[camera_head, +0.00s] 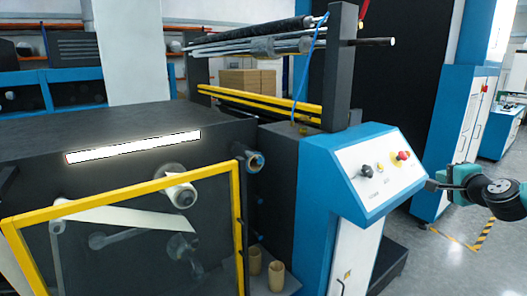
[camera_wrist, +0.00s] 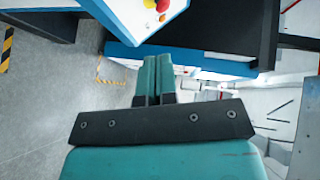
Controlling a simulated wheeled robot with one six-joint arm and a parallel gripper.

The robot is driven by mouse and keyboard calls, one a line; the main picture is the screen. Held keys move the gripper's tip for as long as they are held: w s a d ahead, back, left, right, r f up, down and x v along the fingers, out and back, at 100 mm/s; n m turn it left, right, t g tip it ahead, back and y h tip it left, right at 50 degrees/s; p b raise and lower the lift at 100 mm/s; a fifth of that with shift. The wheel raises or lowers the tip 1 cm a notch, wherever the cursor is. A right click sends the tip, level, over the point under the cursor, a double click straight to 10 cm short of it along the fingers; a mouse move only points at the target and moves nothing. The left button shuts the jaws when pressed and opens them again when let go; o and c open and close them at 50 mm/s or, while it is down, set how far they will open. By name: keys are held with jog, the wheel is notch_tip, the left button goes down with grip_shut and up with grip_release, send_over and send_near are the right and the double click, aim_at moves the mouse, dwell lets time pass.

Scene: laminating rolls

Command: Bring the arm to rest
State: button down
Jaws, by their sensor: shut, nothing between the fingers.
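My gripper (camera_head: 431,185) shows at the right of the head view, in the air just right of the blue and white control panel (camera_head: 382,165). It appears a little apart from the panel's right edge. In the wrist view the two teal fingers of my gripper (camera_wrist: 155,62) lie together, with nothing between them. The same panel (camera_wrist: 135,14) shows at the top of the wrist view, with a red and a yellow button. The fingers point toward the machine's side.
The dark laminating machine (camera_head: 130,125) fills the left, with a yellow-framed clear guard (camera_head: 238,210) and rollers on top. Two cardboard cores (camera_head: 276,275) stand at its lower front. Open grey floor (camera_head: 470,270) with yellow-black tape lies at the right. A blue cabinet (camera_head: 455,120) stands behind.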

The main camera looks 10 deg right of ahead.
jog(key=w+a+n+g+y+b, duration=0.25)
jog(key=a+n+y, duration=0.4)
jog(key=a, duration=1.15)
jog(key=s+a+n+g+y+b, duration=0.15)
jog(key=a+n, duration=0.25)
jog(key=a, duration=0.4)
jog(key=s+a+n+g+y, duration=0.2)
jog(key=s+a+n+g, duration=0.15)
jog(key=a, duration=0.45)
jog(key=s+a+f+n+g+h+b, duration=0.1)
jog(key=s+a+n+g, duration=0.3)
jog(key=s, duration=0.7)
jog(key=s+a+f+n+g+h+b, duration=0.1)
jog(key=s+a+n+g, duration=0.3)
jog(key=s+a+n, duration=0.4)
jog(key=s+f+b, duration=0.1)
jog(key=s, duration=0.3)
jog(key=shift+s+a+f, duration=0.15)
jog(key=shift+s+f, duration=0.1)
jog(key=shift+f, duration=0.1)
